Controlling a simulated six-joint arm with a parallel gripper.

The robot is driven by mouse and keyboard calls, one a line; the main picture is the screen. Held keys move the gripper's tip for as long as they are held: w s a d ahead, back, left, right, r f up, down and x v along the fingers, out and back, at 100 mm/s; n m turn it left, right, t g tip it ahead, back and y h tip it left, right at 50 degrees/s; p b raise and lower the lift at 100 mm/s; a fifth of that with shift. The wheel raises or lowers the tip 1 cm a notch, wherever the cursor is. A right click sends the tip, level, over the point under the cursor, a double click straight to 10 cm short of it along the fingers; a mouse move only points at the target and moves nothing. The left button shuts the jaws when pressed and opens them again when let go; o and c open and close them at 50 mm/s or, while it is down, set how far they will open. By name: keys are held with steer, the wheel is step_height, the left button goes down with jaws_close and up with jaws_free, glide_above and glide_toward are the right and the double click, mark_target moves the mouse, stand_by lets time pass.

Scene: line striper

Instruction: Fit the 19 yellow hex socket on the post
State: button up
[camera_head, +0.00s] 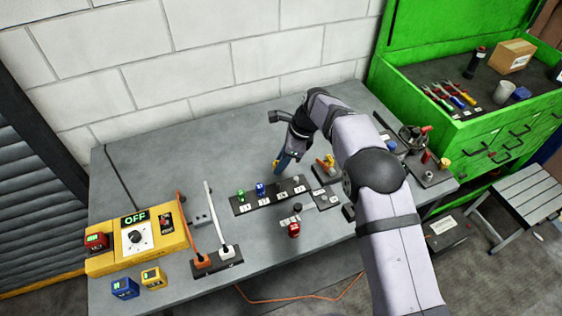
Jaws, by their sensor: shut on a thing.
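My gripper (279,163) is above the table, behind the black socket rack (245,209). It points down and is shut on a small yellow piece (276,162), which looks like the yellow hex socket. The fingers and distance hide its shape and number. On the rack, a green socket (241,195), a blue socket (260,189) and a small grey piece (295,180) stand above white labels too small to read surely. A red socket (293,229) stands in front of the rack, near a dark knob-like piece (297,207). I cannot tell which piece is the post.
A yellow box marked OFF (165,246) stands at the left, with a blue block (125,288) and a yellow block (154,278) before it. Orange and white cables run to a black strip (216,262). My arm covers the table's right part.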

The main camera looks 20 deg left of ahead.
steer(key=b, duration=0.4)
glide_above(278, 184)
steer(key=shift+w+d+f, duration=0.1)
steer(key=shift+d+f, duration=0.15)
steer(key=shift+f, duration=0.95)
steer(key=shift+w+d+f, duration=0.1)
steer(key=shift+d+f, duration=0.1)
steer(key=shift+f, duration=1)
steer(key=shift+f+b, duration=0.3)
steer(key=shift+f, duration=1.5)
stand_by(0.6)
steer(key=o, duration=1.4)
steer(key=shift+r, duration=0.1)
steer(key=shift+p+v, duration=2.6)
steer(key=shift+v, duration=0.9)
